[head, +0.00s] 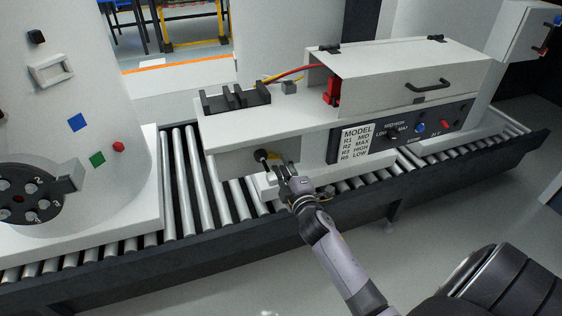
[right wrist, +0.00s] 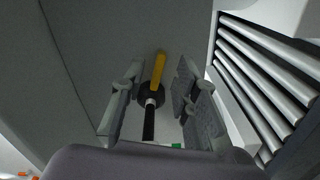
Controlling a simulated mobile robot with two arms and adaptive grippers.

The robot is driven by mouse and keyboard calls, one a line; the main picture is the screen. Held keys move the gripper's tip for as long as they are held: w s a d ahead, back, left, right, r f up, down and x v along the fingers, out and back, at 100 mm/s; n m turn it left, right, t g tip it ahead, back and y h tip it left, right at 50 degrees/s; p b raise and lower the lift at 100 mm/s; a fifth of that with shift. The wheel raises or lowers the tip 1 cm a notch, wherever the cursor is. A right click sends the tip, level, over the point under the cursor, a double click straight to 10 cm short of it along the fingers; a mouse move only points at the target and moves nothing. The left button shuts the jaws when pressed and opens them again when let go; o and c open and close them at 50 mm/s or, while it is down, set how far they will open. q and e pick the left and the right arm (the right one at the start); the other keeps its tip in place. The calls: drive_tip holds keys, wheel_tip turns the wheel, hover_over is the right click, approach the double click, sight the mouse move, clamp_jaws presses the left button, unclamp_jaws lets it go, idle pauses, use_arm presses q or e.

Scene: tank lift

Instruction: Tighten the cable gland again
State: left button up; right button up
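The cable gland (head: 262,155) is a small dark round fitting on the front face of the white machine (head: 228,139), low on its left part. In the right wrist view the gland (right wrist: 143,96) shows as a dark ring with a yellow bar (right wrist: 158,70) on one side and a black stem or cable (right wrist: 149,124) on the other. My right gripper (head: 283,172) is just in front of the gland. In the right wrist view its fingers (right wrist: 158,92) are spread on either side of the gland, with visible gaps. My left gripper is not in view.
The machine stands on a roller conveyor (head: 183,180). A panel with knobs (head: 420,127) and a MODEL label (head: 356,143) are to the right. A red part (head: 332,92) shows under the hood. A white tank with a black numbered dial (head: 28,198) stands at left.

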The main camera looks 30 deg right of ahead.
drive_tip(key=shift+x, duration=0.95)
clamp_jaws()
